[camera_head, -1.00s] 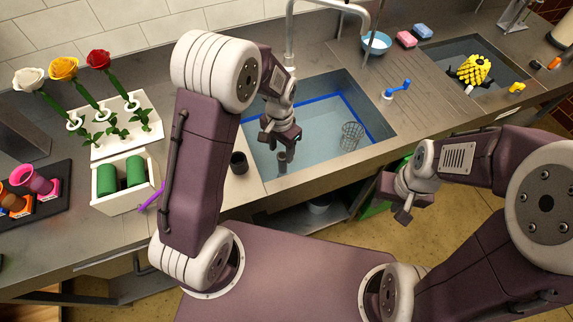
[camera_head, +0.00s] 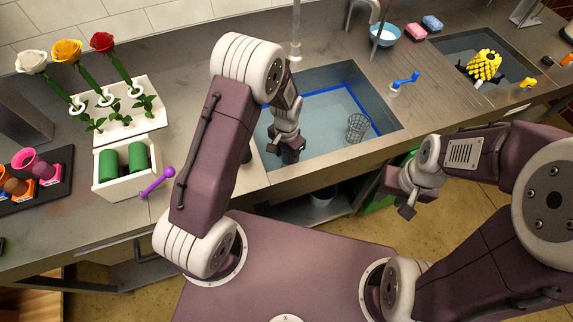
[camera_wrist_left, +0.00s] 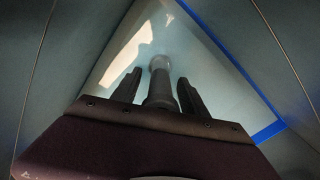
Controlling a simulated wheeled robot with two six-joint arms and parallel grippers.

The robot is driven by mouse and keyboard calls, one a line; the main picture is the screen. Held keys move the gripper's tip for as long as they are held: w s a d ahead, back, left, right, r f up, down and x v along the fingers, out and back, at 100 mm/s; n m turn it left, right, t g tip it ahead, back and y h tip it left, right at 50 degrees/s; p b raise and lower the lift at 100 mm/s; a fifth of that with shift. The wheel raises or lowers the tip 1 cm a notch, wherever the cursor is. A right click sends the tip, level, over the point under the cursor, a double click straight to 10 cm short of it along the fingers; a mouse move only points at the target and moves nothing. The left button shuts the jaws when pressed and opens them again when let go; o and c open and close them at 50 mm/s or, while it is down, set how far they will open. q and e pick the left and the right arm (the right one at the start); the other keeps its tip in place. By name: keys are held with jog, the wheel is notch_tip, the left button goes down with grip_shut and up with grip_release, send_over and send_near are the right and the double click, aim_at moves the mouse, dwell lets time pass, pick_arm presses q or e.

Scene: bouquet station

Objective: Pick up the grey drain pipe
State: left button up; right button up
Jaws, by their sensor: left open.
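The grey drain pipe (camera_wrist_left: 160,82) stands upright in the sink in the left wrist view. Its flared end shows between the two dark fingers of my left gripper (camera_wrist_left: 157,88). The fingers are apart, with a gap on each side of the pipe. In the head view my left gripper (camera_head: 290,154) is low inside the left sink basin (camera_head: 318,98), near its front wall, and hides the pipe there. My right gripper (camera_head: 405,206) hangs in front of the counter, away from the sink; its finger opening is too unclear to tell.
A wire basket (camera_head: 356,126) stands in the basin to the right of my left gripper. A blue-handled item (camera_head: 404,82) sits on the divider. A white box with green rolls (camera_head: 124,174) and a purple tool (camera_head: 158,183) lie left of my arm. The faucet (camera_head: 297,35) rises behind.

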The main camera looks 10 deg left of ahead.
pick_arm(q)
grip_shut()
dwell(1.4)
